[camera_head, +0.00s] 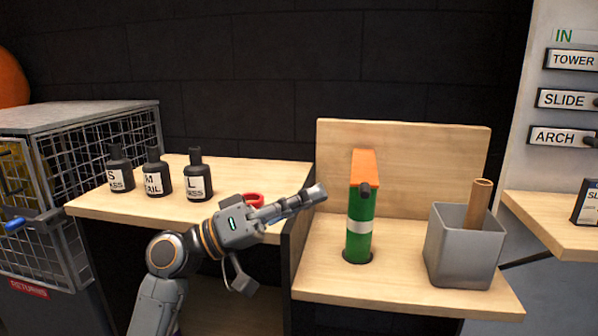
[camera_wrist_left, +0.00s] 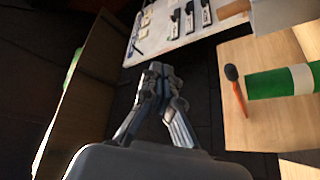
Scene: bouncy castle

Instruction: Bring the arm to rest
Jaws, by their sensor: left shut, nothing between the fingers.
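My left arm comes in from the lower left in the head view, and its gripper (camera_head: 318,193) points right, above the gap between the two wooden surfaces. Its fingers are together with nothing between them. In the left wrist view the gripper (camera_wrist_left: 160,72) also shows shut and empty, over dark floor and clear of the wooden shelf. The green and orange tool (camera_head: 359,225) stands upright on the right shelf, a little right of the fingertips and apart from them. Its green body with a white band also shows in the left wrist view (camera_wrist_left: 275,82). My right gripper is not in view.
Three black labelled bottles (camera_head: 157,175) stand on the left shelf (camera_head: 95,205), with a red ring (camera_head: 254,199) near my wrist. A grey bin (camera_head: 462,250) holding a brown tube (camera_head: 480,200) stands right of the tool. A wire cage (camera_head: 25,225) is at far left.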

